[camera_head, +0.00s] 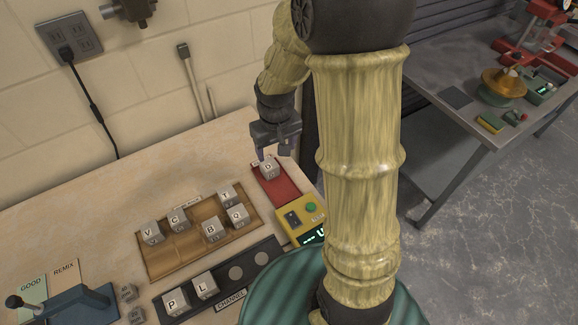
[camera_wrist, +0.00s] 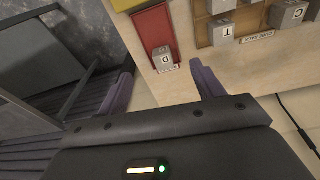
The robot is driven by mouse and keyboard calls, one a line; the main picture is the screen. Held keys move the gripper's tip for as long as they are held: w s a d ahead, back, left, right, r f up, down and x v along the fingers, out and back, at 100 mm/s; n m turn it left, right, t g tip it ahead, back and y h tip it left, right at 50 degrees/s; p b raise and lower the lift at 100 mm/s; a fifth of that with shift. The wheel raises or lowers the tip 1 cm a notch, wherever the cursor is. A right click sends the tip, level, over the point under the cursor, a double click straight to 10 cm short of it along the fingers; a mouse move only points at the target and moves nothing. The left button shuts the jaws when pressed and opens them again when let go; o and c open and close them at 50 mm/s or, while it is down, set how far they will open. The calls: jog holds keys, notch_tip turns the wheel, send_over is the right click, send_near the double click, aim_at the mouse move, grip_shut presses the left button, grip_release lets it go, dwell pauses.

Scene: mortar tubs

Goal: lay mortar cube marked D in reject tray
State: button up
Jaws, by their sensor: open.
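The mortar cube marked D (camera_head: 268,168) sits on the red reject tray (camera_head: 283,189), near its back end. In the wrist view the D cube (camera_wrist: 163,59) rests on the red tray (camera_wrist: 152,24) at the end nearest my gripper. My gripper (camera_head: 270,154) is open and empty, just above and behind the cube. In the wrist view its two fingers (camera_wrist: 162,78) are spread wide, with the cube ahead of and between them, apart from both.
A brown cube rack (camera_head: 163,265) holds several lettered cubes left of the tray. A black channel strip (camera_head: 262,254) holds cubes P (camera_head: 175,301) and L (camera_head: 204,285). A yellow control box (camera_head: 296,218) stands right beside the tray. A blue lever device (camera_head: 75,303) is front left.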

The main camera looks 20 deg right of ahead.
jog(key=s+r+m+t, duration=0.1)
jog(key=s+r, duration=0.2)
jog(key=s, duration=0.6)
jog(key=shift+s+d, duration=0.15)
jog(key=shift+s, duration=0.25)
